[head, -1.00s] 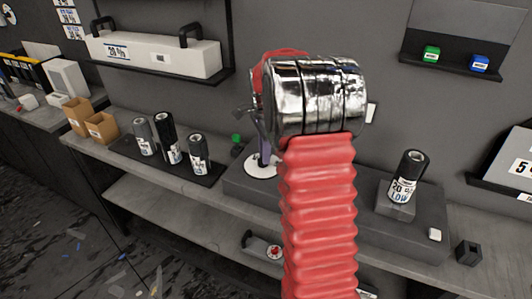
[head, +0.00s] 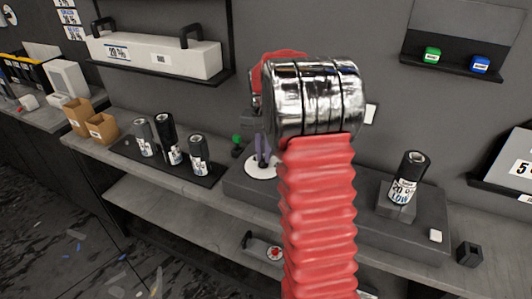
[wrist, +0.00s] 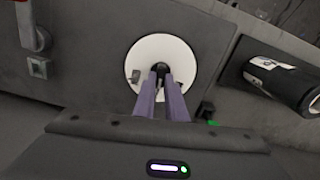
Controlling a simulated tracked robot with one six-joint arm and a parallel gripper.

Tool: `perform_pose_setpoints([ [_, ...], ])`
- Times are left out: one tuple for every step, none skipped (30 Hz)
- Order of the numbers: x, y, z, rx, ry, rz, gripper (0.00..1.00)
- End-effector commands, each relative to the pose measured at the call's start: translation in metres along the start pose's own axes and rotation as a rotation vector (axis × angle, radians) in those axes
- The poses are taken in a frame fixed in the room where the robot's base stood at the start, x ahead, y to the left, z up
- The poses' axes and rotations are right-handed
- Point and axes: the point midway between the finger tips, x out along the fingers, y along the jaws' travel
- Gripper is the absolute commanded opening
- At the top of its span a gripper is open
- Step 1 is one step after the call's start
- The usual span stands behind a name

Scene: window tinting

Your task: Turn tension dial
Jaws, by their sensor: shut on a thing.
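The tension dial is a round white disc (wrist: 178,50) with a small dark knob (wrist: 161,69) at its middle, seen in the wrist view. The disc also shows in the head view (head: 260,170), partly hidden behind my red arm. My gripper (wrist: 161,80) has its two purple fingers close together at the knob and is shut on it. In the head view, the purple fingers (head: 263,152) reach down to the disc. The fingers cover much of the knob, and any pointer or scale reading is too small to make out.
A roll marked 20 LOW (head: 404,178) stands right of my arm on the dark bench unit (head: 370,228). Several film rolls (head: 170,140) stand on a dark tray at left. A green button (head: 236,139) is just left of the dial. A shelf with a white box (head: 150,52) hangs above.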

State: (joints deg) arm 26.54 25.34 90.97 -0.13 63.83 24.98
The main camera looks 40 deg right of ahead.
Motion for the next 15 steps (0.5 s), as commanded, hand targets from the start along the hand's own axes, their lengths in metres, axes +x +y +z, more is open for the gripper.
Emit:
perform_pose_setpoints([
  [-0.0052,-0.0066,-0.002,-0.044,0.013,-0.013,0.0],
  [-0.0052,-0.0068,-0.002,-0.072,0.013,-0.013,0.0],
  [-0.0053,-0.0071,-0.0019,-0.111,0.013,-0.013,0.0],
  [-0.0053,-0.0073,-0.0019,-0.139,0.013,-0.013,0.0],
  [-0.0053,-0.0074,-0.0018,-0.167,0.013,-0.012,0.0],
  [-0.0053,-0.0077,-0.0018,-0.206,0.014,-0.012,0.0],
  [-0.0053,-0.0078,-0.0017,-0.234,0.014,-0.012,0.0],
  [-0.0053,-0.008,-0.0017,-0.262,0.014,-0.012,0.0],
  [-0.0054,-0.0082,-0.0016,-0.301,0.014,-0.012,0.0],
  [-0.0054,-0.0084,-0.0015,-0.329,0.014,-0.011,0.0],
  [-0.0054,-0.0086,-0.0015,-0.358,0.015,-0.011,0.0],
  [-0.0054,-0.0088,-0.0014,-0.396,0.015,-0.011,0.0],
  [-0.0054,-0.0089,-0.0013,-0.424,0.015,-0.011,0.0],
  [-0.0054,-0.0091,-0.0012,-0.453,0.015,-0.01,0.0],
  [-0.0054,-0.0092,-0.0011,-0.491,0.015,-0.01,0.0],
])
